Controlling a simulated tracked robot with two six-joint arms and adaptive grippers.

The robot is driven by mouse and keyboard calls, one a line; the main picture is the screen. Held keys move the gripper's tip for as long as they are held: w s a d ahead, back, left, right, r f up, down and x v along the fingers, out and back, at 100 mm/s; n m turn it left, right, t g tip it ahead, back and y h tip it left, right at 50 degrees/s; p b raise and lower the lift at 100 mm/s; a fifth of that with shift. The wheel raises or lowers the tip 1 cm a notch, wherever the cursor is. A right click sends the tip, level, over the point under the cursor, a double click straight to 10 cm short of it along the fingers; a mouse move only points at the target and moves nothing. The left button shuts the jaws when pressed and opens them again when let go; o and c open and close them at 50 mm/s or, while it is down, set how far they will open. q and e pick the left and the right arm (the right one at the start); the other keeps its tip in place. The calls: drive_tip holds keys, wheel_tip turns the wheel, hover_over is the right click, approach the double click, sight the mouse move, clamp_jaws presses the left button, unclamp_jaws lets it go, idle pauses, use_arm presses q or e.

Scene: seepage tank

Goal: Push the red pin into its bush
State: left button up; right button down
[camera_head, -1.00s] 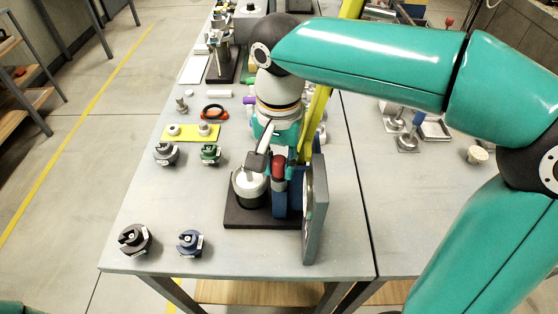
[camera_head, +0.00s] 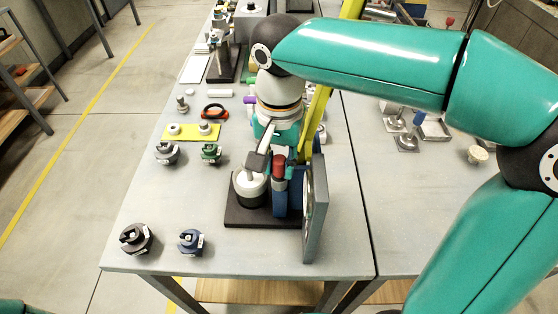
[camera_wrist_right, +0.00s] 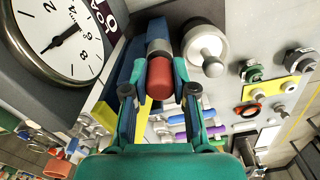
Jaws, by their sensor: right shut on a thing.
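The red pin (camera_head: 279,164) stands upright at the blue body (camera_head: 281,204) on a dark base plate (camera_head: 240,216). In the right wrist view its red head (camera_wrist_right: 160,78) sits between the fingers, with a grey collar (camera_wrist_right: 158,48) beyond it. My right gripper (camera_wrist_right: 160,90) is shut on the red pin; in the head view it comes from behind and is partly hidden by its own arm. I cannot tell how deep the pin sits, and the bush opening is hidden. My left gripper is not in view.
A large dial gauge (camera_wrist_right: 62,38) stands close beside the blue body. Dark (camera_head: 135,239) and blue (camera_head: 190,242) slotted parts lie at the front left. The front middle table is clear.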

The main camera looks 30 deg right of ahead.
drive_tip(key=c, duration=0.9)
unclamp_jaws()
drive_tip(key=shift+f, duration=0.1)
drive_tip(key=shift+o, duration=0.2)
wheel_tip(320, 180, up, 11)
drive_tip(key=shift+f, duration=0.1)
drive_tip(key=shift+r, duration=0.55)
